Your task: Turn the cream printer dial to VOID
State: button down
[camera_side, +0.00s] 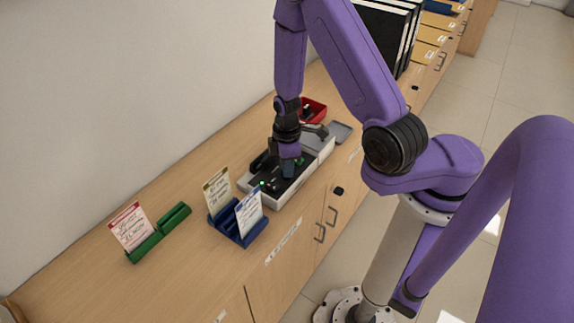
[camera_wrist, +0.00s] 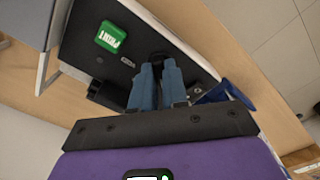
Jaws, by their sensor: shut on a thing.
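The printer is a low cream unit with a black top panel; its cream rim (camera_side: 268,203) shows in the side view. In the wrist view its black panel (camera_wrist: 88,62) carries a green PRINT button (camera_wrist: 111,37) and a small pale label (camera_wrist: 127,62) that I cannot read. My gripper (camera_side: 289,172) points down onto the panel. In the wrist view my blue fingers (camera_wrist: 158,72) are shut on a dark knob-like part, apparently the dial, at the panel. The fingers hide most of it, and its pointer and setting cannot be read. The cream colour of the dial does not show.
A blue holder (camera_side: 239,233) with cards stands left of the printer, close by. A green holder (camera_side: 146,247) with a red-edged card (camera_side: 131,226) is farther left. A red tray (camera_side: 314,110) and black binders (camera_side: 388,32) stand behind. The wall borders the counter.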

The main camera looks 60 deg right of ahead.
jog(key=m, duration=0.9)
jog(key=shift+m, duration=0.3)
jog(key=m, duration=0.5)
jog(key=shift+m, duration=2.4)
jog(key=c, duration=1.1)
grip_release()
jog(key=shift+c, duration=0.2)
